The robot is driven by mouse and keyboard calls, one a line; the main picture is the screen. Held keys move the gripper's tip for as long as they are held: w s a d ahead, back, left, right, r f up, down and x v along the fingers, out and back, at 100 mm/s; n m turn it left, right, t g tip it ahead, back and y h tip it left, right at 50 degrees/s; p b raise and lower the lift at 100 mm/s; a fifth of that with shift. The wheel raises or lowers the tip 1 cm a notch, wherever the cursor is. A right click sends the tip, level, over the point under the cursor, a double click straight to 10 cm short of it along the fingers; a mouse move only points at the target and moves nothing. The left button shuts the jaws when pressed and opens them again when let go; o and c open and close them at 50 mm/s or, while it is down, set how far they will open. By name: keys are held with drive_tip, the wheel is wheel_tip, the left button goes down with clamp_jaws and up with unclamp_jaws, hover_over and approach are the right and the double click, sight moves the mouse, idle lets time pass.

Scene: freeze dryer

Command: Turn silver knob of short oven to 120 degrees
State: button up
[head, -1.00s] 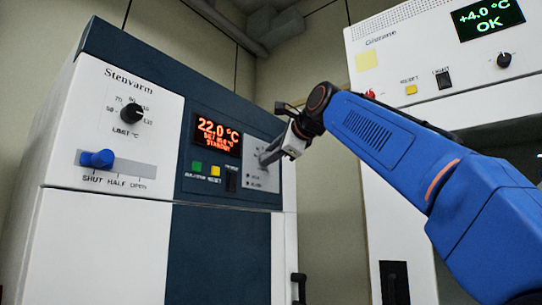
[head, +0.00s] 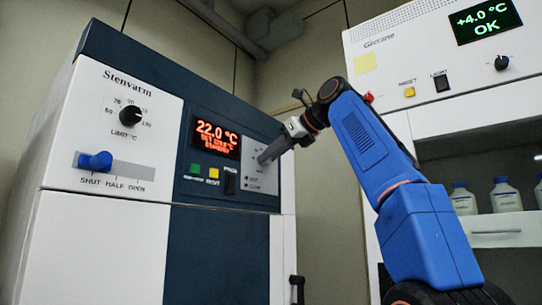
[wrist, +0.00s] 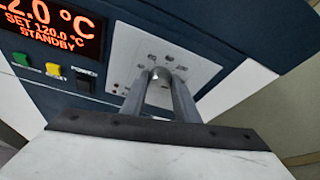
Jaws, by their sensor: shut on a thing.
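The short oven (head: 105,215) is white and dark blue and stands at the left in the head view. Its display (head: 216,137) reads 22.0 °C; in the wrist view the display (wrist: 50,28) also reads SET 120.0 °C and STANDBY. The silver knob (wrist: 160,73) sits on a light panel (wrist: 122,52) with a printed scale. My gripper (wrist: 162,85) is shut on the silver knob, its two fingers on either side of it. In the head view my gripper (head: 268,155) hides the knob.
Left of the knob are a black power switch (wrist: 84,80), a yellow button (wrist: 53,71) and a green button (wrist: 22,60). A black limit dial (head: 131,115) and a blue slider (head: 96,161) are on the oven's left. A white cabinet with bottles (head: 505,193) stands at the right.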

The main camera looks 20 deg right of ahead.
drive_tip(key=shift+m, duration=0.4)
idle(0.3)
drive_tip(key=o, duration=1.1)
drive_tip(key=shift+w, duration=0.1)
drive_tip(key=shift+c, duration=0.2)
